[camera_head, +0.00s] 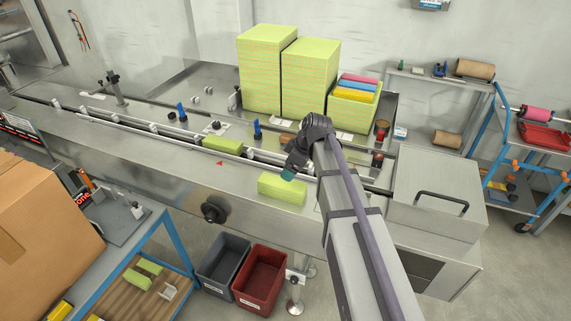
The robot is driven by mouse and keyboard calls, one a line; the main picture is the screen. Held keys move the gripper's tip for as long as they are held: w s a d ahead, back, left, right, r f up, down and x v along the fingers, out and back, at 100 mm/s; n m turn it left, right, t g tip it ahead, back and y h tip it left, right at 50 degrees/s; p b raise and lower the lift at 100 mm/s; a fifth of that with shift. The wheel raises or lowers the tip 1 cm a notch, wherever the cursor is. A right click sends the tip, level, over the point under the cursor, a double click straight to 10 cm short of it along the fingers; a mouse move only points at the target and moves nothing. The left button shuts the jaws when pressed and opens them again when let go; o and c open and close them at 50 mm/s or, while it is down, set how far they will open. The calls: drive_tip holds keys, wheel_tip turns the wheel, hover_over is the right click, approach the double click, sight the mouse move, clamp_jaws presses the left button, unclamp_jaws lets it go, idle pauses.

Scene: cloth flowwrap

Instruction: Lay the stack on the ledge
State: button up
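A short yellow-green cloth stack (283,190) is at the flat steel ledge (180,165) along the front of the machine, just left of my forearm. I cannot tell whether it rests on the steel or is slightly above it. My gripper (289,174) points down at its upper edge, with a teal tip showing. The arm and wrist hide most of the fingers, so their opening and any contact are unclear. Another yellow-green stack (222,145) lies in the conveyor channel (130,123), up and left of my gripper.
Tall yellow-green piles (266,75) stand behind the conveyor, beside a pile topped with pink, yellow and blue cloths (357,88). A grey bin (223,262) and a red bin (261,274) stand below the ledge. A steel box with a black handle (441,200) is at right. The ledge's left stretch is clear.

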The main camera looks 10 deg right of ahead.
drive_tip(key=s+a+m+g+h, duration=0.15)
drive_tip(key=s+m, duration=0.35)
drive_tip(key=s, duration=0.5)
drive_tip(key=s+a+m+g+h, duration=0.1)
drive_tip(key=s+m+h, duration=0.1)
drive_tip(key=s+m, duration=0.65)
drive_tip(key=f+n+b, duration=0.1)
drive_tip(key=f+b, duration=0.1)
drive_tip(key=s+f+b, duration=0.1)
drive_tip(key=b, duration=0.1)
drive_tip(key=f+n+b, duration=0.1)
drive_tip(key=f+b, duration=0.1)
drive_tip(key=shift+s+a+f+n, duration=0.15)
drive_tip(key=shift+s+f+n, duration=0.2)
drive_tip(key=shift+s, duration=0.05)
